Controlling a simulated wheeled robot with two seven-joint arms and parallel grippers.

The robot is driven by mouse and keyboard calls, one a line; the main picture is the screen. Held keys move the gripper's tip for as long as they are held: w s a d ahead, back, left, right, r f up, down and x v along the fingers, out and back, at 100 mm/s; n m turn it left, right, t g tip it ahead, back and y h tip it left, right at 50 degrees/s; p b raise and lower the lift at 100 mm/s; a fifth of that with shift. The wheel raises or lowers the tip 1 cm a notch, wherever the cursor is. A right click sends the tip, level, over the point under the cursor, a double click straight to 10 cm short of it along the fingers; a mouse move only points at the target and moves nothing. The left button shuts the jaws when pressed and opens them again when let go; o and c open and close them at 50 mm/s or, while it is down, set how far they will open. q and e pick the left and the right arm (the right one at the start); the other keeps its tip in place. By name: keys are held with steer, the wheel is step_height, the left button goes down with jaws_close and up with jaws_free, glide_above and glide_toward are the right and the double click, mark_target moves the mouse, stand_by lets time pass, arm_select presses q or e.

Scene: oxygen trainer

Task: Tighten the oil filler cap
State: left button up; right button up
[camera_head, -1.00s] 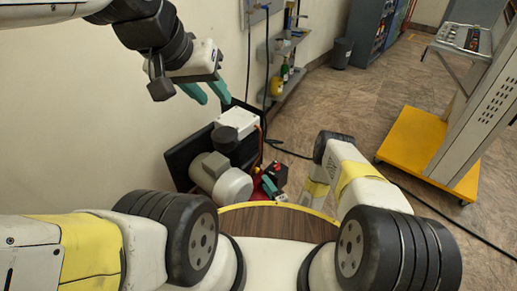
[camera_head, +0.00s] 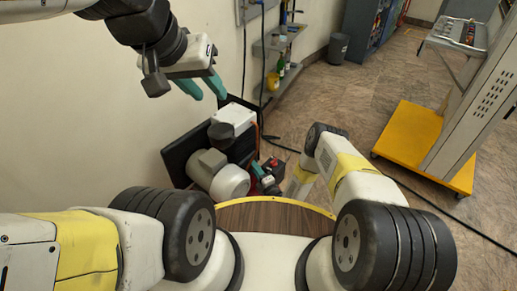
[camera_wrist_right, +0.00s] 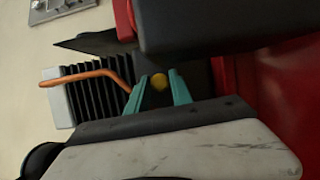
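A small round yellow cap, which looks like the oil filler cap (camera_wrist_right: 159,82), shows in the right wrist view, against a dark part of the machine. My right gripper (camera_wrist_right: 159,90) has its two teal fingers apart, with the cap seen in the gap between their tips. I cannot tell whether the fingers touch it. In the head view the right gripper (camera_head: 264,175) is low beside the machine (camera_head: 228,150), and the cap cannot be made out there. My left gripper (camera_head: 204,87) is open and empty, up near the wall, above the machine.
An orange pipe (camera_wrist_right: 88,76) and black fins lie close to the right fingers. Red and black machine parts (camera_wrist_right: 240,85) crowd that view. A wall shelf (camera_head: 280,50) with bottles stands behind. A yellow-based cabinet (camera_head: 425,145) is at right, with a cable across open floor.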

jaws_close()
steer(key=shift+m, duration=0.3)
steer(key=m+g, duration=0.1)
steer(key=m, duration=0.2)
steer(key=m+g, duration=0.2)
steer(key=m, duration=0.2)
steer(key=shift+d+r+g+h, duration=0.1)
steer(key=shift+g+h, duration=0.2)
stand_by(0.3)
steer(key=o, duration=0.5)
jaws_free()
steer(key=shift+o, duration=0.2)
